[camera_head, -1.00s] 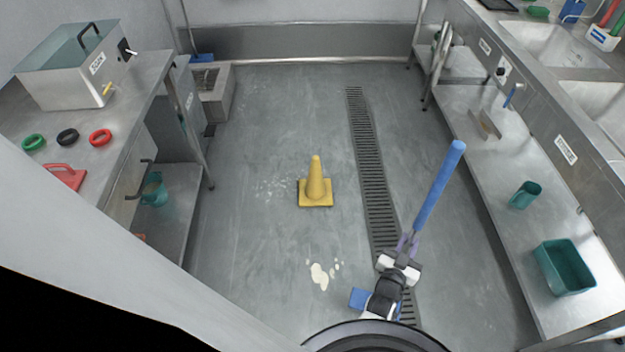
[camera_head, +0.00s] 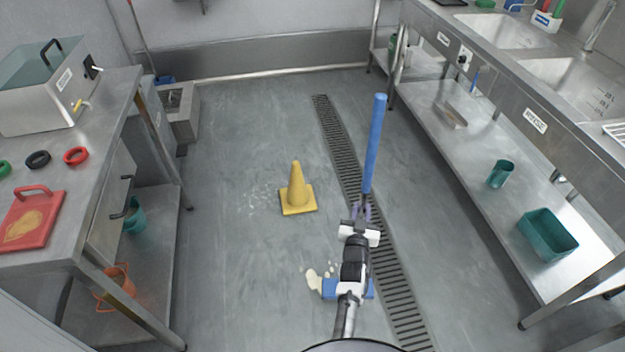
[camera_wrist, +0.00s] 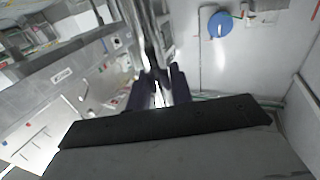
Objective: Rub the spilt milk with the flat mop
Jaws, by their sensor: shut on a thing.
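The flat mop has a blue handle (camera_head: 374,145) that stands nearly upright in the head view. Its blue head (camera_head: 330,289) lies low on the floor, partly hidden behind my arm. My gripper (camera_head: 362,212) is shut on the mop's shaft below the blue grip. In the wrist view its dark fingers (camera_wrist: 158,90) close around a shiny metal shaft (camera_wrist: 150,45). The spilt milk (camera_head: 313,279) is a cream puddle with small drops on the grey floor. The mop head's left end is at the puddle's right edge and seems to cover part of it.
A yellow cone (camera_head: 297,188) stands just beyond the milk. A floor drain grate (camera_head: 345,150) runs along the right. A steel bench with a red board (camera_head: 33,219) is at left. A sink counter with a lower shelf (camera_head: 470,150) is at right. Floor left of the milk is clear.

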